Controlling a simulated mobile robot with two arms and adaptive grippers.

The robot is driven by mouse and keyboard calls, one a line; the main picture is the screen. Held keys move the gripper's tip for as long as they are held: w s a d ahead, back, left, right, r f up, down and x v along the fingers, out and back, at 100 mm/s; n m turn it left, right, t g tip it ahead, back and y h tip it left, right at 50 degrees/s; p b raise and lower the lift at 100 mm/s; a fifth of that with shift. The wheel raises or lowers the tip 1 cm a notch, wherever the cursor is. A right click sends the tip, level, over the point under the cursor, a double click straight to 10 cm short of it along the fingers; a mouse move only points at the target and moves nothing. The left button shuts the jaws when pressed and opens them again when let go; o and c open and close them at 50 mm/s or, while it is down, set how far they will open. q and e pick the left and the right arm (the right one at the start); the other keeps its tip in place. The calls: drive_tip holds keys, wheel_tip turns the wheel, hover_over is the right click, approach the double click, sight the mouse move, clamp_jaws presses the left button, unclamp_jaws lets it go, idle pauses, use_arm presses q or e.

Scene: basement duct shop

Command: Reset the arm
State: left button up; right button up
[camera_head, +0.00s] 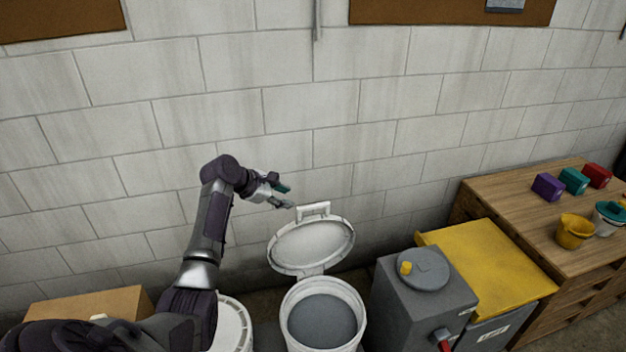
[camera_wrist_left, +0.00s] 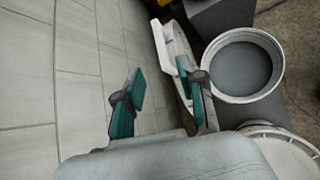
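My left gripper (camera_head: 284,196) is raised in front of the block wall, just above and left of the upright lid (camera_head: 312,246) of a white bucket (camera_head: 323,318). Its two teal-padded fingers are spread apart with nothing between them; the left wrist view also shows the open gripper (camera_wrist_left: 165,95). The lid stands open behind the bucket, and its handle is close to the fingertips. I cannot tell whether they touch. The bucket (camera_wrist_left: 283,70) has a grey interior. My right gripper is not in either view.
A grey bin (camera_head: 425,300) with a round lid and a yellow-topped bin (camera_head: 490,265) stand right of the bucket. A wooden cabinet (camera_head: 535,205) holds small coloured boxes and pails. A cardboard box (camera_head: 90,304) is at lower left. The wall (camera_head: 330,120) is close behind.

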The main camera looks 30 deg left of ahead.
use_arm(q)
drive_tip(key=s+d+f+m+g+y+b, duration=0.1)
drive_tip(key=s+d+f+m, duration=0.1)
drive_tip(key=f, duration=0.8)
drive_tip(key=s+d+f+m+g+y, duration=0.1)
drive_tip(key=s+d+f+m+g, duration=0.15)
drive_tip(key=f, duration=0.75)
drive_tip(key=s+d+f+m+g+y+b, duration=0.15)
drive_tip(key=s+f+m, duration=0.25)
drive_tip(key=s+f, duration=0.45)
drive_tip(key=s+d+f+m+g, duration=0.1)
drive_tip(key=s+d+f+m, duration=0.3)
drive_tip(key=f, duration=0.8)
drive_tip(key=s+d+f+m, duration=0.5)
drive_tip(key=s+f, duration=0.1)
drive_tip(key=s, duration=0.6)
drive_tip(key=s+d+f+m+g+b, duration=0.1)
drive_tip(key=s+d+f+m, duration=0.4)
drive_tip(key=s, duration=0.7)
drive_tip(key=s+d+f+m+g+b, duration=0.1)
drive_tip(key=s+d+f+m, duration=0.4)
drive_tip(key=s, duration=0.7)
drive_tip(key=shift+s+f+m, duration=0.4)
drive_tip(key=shift+f+m, duration=0.15)
drive_tip(key=shift+f, duration=0.35)
